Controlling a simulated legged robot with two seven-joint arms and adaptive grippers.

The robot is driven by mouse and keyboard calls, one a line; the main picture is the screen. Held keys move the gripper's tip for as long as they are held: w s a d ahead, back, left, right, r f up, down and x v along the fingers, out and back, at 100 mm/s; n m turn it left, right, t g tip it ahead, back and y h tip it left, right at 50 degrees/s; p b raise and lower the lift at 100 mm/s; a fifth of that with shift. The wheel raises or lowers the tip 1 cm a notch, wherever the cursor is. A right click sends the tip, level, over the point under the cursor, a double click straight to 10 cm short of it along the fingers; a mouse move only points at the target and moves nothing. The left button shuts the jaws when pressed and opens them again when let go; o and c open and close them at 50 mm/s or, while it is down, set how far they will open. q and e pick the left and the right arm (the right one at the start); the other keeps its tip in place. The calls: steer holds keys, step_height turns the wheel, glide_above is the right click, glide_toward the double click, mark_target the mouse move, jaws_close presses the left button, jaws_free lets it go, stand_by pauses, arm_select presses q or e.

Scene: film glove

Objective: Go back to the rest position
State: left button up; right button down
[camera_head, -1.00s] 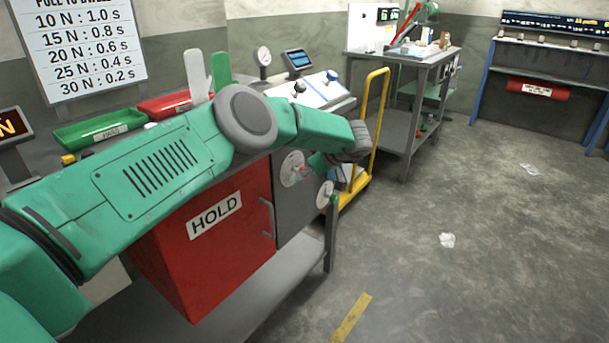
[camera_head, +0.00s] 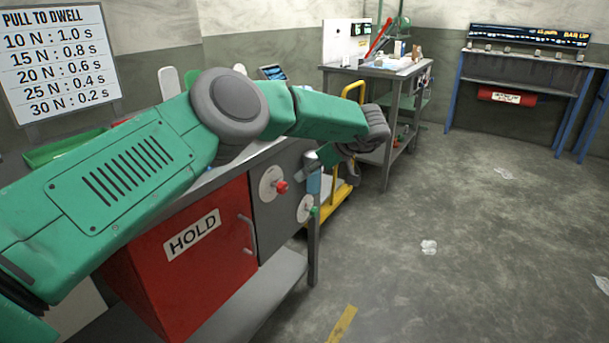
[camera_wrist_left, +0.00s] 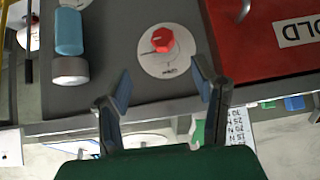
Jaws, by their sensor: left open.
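My left arm crosses the head view from the left, in front of a bench. Its gripper (camera_head: 318,160) points back toward the bench, partly hidden by the wrist. In the left wrist view its two fingers (camera_wrist_left: 160,72) are apart with nothing between them. Beyond them a red knob (camera_wrist_left: 163,40) sits on a round pale plate on a grey panel. The red knob also shows in the head view (camera_head: 282,187), left of and below the gripper. My right gripper is in neither view.
A red HOLD cabinet (camera_head: 190,262) stands beside the grey panel (camera_head: 272,232). A yellow cart (camera_head: 330,212) and a grey table (camera_head: 385,82) stand beyond. The floor at right is mostly open, with crumpled scraps (camera_head: 429,247).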

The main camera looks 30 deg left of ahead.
arm_select(q)
steer(key=shift+f, duration=0.1)
stand_by(0.3)
steer(key=s+d+f+m+t+h, duration=0.1)
steer(key=s+d+f+m+t, duration=0.25)
steer(key=f, duration=0.25)
steer(key=s+d+f+m+t+h, duration=0.1)
steer(key=s+d+f+m+t, duration=0.15)
steer(key=f+m, duration=0.35)
steer(key=s+d+f+m+t+h, duration=0.1)
steer(key=s+d+f+m+t, duration=0.2)
steer(key=f, duration=0.4)
steer(key=s+f+m+g+h, duration=0.2)
steer(key=s+f+h, duration=0.15)
steer(key=s, duration=0.85)
steer(key=s+f+m+g+h, duration=0.2)
steer(key=s+f, duration=0.3)
steer(key=s, duration=0.7)
steer(key=s+a+g, duration=0.1)
steer(key=s+g, duration=0.1)
steer(key=s, duration=0.5)
steer(key=s+a+r+m+g, duration=0.1)
steer(key=s+a+g, duration=0.1)
steer(key=s, duration=0.6)
steer(key=shift+s+r+g, duration=0.2)
steer(key=shift+g, duration=0.3)
steer(key=shift+d+h, duration=0.1)
steer(key=shift+h, duration=0.15)
